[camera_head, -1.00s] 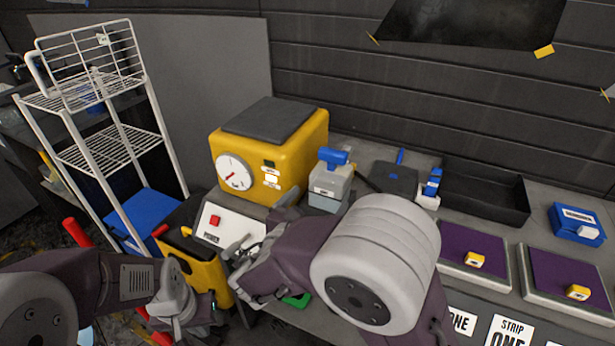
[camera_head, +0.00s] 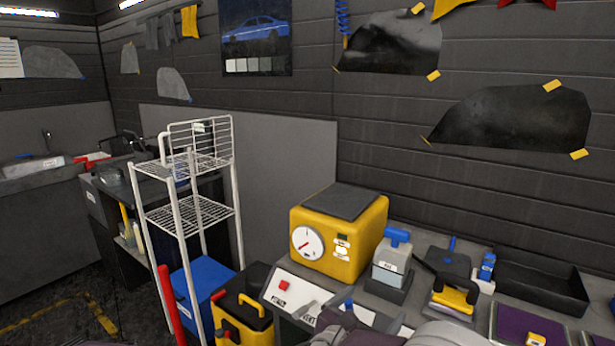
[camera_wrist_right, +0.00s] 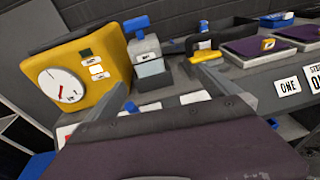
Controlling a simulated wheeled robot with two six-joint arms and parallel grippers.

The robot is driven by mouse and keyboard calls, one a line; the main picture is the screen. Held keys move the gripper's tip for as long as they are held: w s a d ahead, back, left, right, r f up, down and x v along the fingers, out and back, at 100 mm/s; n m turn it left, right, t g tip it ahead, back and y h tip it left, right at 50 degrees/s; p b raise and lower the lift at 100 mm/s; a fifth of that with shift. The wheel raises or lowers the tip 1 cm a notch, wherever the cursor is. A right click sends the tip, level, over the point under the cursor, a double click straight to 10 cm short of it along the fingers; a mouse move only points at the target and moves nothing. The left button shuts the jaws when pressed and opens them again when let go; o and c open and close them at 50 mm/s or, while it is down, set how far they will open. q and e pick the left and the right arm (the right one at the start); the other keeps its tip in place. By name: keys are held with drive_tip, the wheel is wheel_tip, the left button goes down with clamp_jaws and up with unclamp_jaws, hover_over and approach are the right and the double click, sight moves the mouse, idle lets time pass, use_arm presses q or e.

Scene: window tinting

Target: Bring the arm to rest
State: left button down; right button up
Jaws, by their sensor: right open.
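My right gripper (camera_wrist_right: 163,78) is open, its two grey fingers spread with nothing between them. It reaches toward the yellow machine and the grey block in the right wrist view. In the head view only part of my purple right arm (camera_head: 345,322) shows at the bottom edge, in front of the bench. The gripper's fingertips are hard to make out there. My left gripper is not in the head view.
A black tray (camera_head: 540,285) is right. A white wire rack (camera_head: 187,215) and blue box (camera_head: 205,285) stand left.

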drive_tip(key=s+d+r+m+g+h+p, duration=0.1)
drive_tip(key=d+r+m+g+h+p, duration=0.25)
drive_tip(key=d, duration=0.75)
drive_tip(key=s+d+f+m+g+y+p, duration=0.3)
drive_tip(key=s+d+f+m+g, duration=0.2)
drive_tip(key=s+d+m+g, duration=0.45)
drive_tip(key=s+a+f+m+g+y+p, duration=0.1)
drive_tip(key=s+a+f+m+y, duration=0.2)
drive_tip(key=s+m, duration=0.15)
drive_tip(key=s+a+f+m+y+p, duration=0.1)
drive_tip(key=s+a+f+m+y, duration=0.25)
drive_tip(key=s, duration=0.25)
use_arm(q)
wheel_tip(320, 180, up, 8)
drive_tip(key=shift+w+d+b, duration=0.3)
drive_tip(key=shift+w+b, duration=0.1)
use_arm(e)
drive_tip(key=w+a+f+m+t+y, duration=0.2)
drive_tip(key=w+a+m+y, duration=0.2)
drive_tip(key=a+m, duration=0.3)
drive_tip(key=shift+w+a+f+m+t, duration=0.15)
drive_tip(key=shift+w+a+m+t, duration=0.15)
drive_tip(key=shift+a, duration=0.7)
